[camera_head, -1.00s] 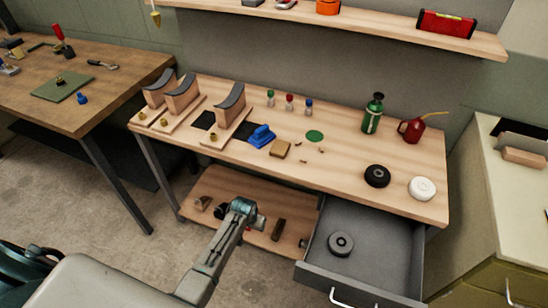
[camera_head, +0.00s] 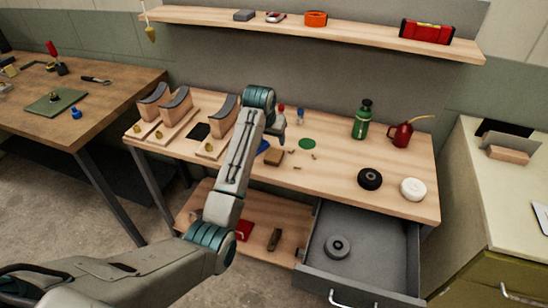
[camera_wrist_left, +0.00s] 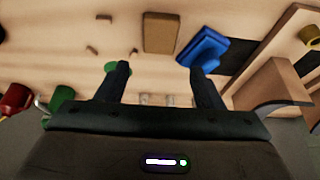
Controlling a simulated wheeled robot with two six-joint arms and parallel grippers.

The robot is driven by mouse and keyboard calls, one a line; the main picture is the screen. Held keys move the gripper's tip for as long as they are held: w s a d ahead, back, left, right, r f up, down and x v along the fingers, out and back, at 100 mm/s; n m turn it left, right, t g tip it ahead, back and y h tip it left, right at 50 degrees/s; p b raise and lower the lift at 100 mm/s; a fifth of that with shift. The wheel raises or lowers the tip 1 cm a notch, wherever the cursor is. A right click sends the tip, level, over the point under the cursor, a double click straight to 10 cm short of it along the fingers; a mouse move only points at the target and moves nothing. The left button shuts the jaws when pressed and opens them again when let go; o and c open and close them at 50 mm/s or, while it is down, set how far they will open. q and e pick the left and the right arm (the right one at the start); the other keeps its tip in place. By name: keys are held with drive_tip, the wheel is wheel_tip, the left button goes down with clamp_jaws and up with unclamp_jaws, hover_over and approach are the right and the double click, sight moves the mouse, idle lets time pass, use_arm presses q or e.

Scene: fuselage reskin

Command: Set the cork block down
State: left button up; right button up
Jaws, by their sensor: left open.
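The cork block (camera_head: 273,157) is a small brown block lying flat on the workbench top, to the right of my left forearm in the head view. It also shows near the top middle of the left wrist view (camera_wrist_left: 160,32). My left gripper (camera_wrist_left: 162,76) is open, with nothing between its fingers; the block lies beyond the fingertips, apart from them. In the head view my left arm reaches over the bench, and its fingers are hard to make out. My right gripper is in neither view.
A blue tool (camera_wrist_left: 203,46) lies beside the block, mostly hidden by my arm in the head view. A green disc (camera_head: 307,143), green bottle (camera_head: 360,122) and red oil can (camera_head: 401,135) stand rightward. The drawer (camera_head: 375,235) is open. Saddle stands (camera_head: 176,110) occupy the left.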

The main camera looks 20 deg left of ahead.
use_arm(q)
hover_over(274, 154)
drive_tip(key=s, duration=0.2)
wheel_tip(274, 154, down, 5)
drive_tip(key=shift+p, duration=0.3)
drive_tip(key=p+x, duration=0.1)
drive_tip(key=x, duration=0.4)
drive_tip(key=shift+s+f, duration=0.1)
drive_tip(key=shift+s, duration=0.1)
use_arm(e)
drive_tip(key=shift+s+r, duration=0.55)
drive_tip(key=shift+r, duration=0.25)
use_arm(q)
drive_tip(key=shift+c, duration=0.2)
drive_tip(key=c, duration=0.7)
drive_tip(key=shift+c, duration=0.4)
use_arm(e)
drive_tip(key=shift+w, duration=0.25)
